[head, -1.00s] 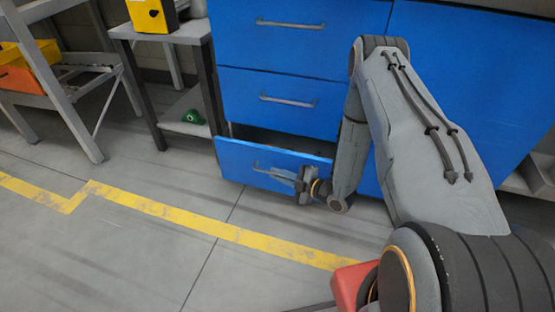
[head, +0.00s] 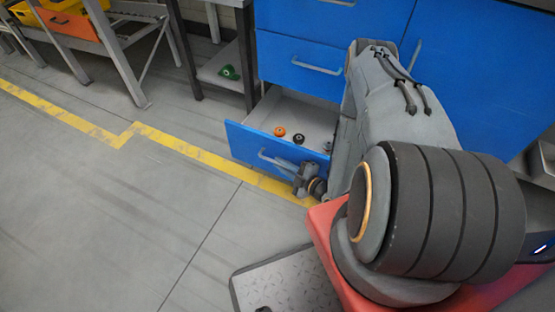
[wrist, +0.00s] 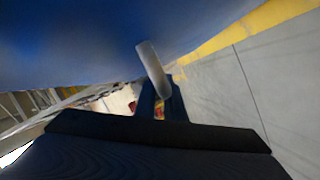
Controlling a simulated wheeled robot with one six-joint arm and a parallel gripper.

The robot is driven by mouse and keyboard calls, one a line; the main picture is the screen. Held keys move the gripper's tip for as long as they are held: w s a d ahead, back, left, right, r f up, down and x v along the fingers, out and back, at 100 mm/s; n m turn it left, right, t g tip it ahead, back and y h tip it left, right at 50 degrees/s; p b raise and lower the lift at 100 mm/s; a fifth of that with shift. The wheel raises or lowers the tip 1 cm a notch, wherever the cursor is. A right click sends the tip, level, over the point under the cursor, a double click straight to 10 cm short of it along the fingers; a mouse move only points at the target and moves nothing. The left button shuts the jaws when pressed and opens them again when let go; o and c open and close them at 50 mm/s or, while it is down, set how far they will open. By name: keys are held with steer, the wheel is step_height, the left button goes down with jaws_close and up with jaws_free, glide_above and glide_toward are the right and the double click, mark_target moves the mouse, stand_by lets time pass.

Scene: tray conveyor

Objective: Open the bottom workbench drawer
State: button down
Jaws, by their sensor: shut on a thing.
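The bottom workbench drawer (head: 240,143) is blue-fronted and pulled well out of the bench in the head view. Its pale inside shows, with an orange round part (head: 279,131), a black round part (head: 299,138) and a grey part (head: 327,146) in it. My gripper (head: 297,177) is shut on the drawer's grey bar handle (head: 276,161), near its right end. In the wrist view the handle (wrist: 152,68) comes out of the blurred blue drawer front and runs down to my gripper (wrist: 158,105).
The upper blue drawers (head: 310,65) are shut. A grey side table (head: 210,75) with a green part (head: 229,72) on its shelf stands left of the bench. Yellow tape (head: 185,150) crosses the floor, and open floor lies in front.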

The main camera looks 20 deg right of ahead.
stand_by(0.3)
steer(key=c, duration=1.8)
jaws_free()
steer(key=shift+c, duration=0.2)
steer(key=shift+s, duration=0.1)
steer(key=p+v, duration=0.2)
steer(key=v, duration=0.5)
steer(key=shift+s, duration=0.3)
steer(key=shift+d, duration=0.15)
